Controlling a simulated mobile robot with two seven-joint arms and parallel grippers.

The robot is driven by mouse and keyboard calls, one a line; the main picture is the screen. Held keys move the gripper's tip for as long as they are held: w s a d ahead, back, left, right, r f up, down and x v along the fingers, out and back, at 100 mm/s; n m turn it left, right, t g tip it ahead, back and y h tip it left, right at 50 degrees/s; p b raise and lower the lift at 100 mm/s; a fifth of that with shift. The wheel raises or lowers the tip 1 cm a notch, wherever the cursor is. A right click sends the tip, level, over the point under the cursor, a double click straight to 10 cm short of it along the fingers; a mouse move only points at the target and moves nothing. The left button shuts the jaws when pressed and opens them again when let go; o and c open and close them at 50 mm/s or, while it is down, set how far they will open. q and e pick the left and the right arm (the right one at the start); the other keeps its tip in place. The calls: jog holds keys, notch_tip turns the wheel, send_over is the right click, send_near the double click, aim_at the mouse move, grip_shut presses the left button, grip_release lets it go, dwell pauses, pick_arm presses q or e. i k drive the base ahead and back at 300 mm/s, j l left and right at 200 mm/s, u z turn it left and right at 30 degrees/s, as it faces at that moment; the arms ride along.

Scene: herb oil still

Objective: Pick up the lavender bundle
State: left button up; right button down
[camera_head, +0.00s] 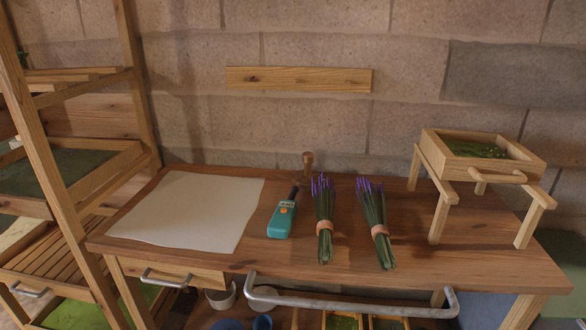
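Two lavender bundles lie on the wooden table, each with purple flower tips at the back, green stems toward the front and a tan band around the stems. The left lavender bundle (324,217) lies near the middle of the table. The right lavender bundle (376,222) lies beside it, slightly tilted, with a small gap between them. Neither of my grippers shows in the head view.
A teal handheld tool (282,218) lies left of the bundles, and a white sheet (192,211) covers the table's left part. A small wooden stand with a drawer box (490,163) is at right. A metal rail (350,306) runs along the front edge.

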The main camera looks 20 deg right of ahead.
aim_at(380, 232)
jog(key=z, duration=1.25)
